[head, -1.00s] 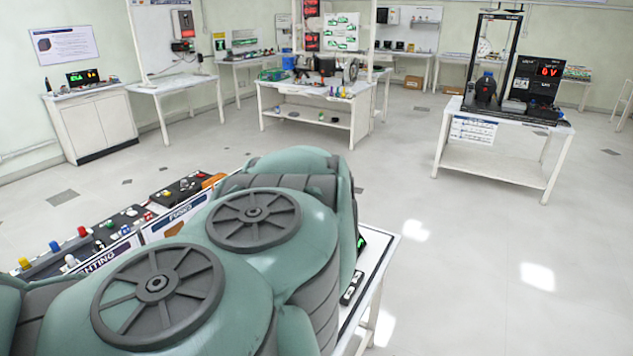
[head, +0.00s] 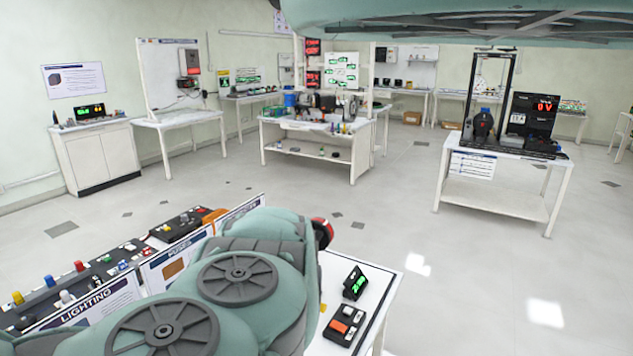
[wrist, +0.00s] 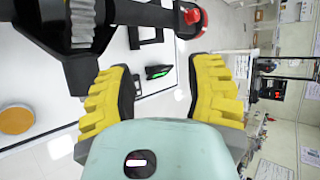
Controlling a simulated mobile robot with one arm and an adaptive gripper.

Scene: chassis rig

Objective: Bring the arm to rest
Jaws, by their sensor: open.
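My gripper (wrist: 163,88) shows in the wrist view with its two yellow ridged fingers spread apart. Nothing sits between the fingertips; a white bench top and a small green-lit display (wrist: 158,72) show beyond the gap. In the head view my green arm links fill the lower middle, over the near bench, and another green part of mine crosses the top edge. The gripper itself is not visible in the head view.
The near bench holds a lighting panel (head: 95,303), a fuses panel (head: 180,262), a green-lit display (head: 354,283) and a switch box (head: 345,324). A red-and-black part (head: 322,232) shows beside my arm. Open floor (head: 480,270) lies right, before a white table (head: 490,198).

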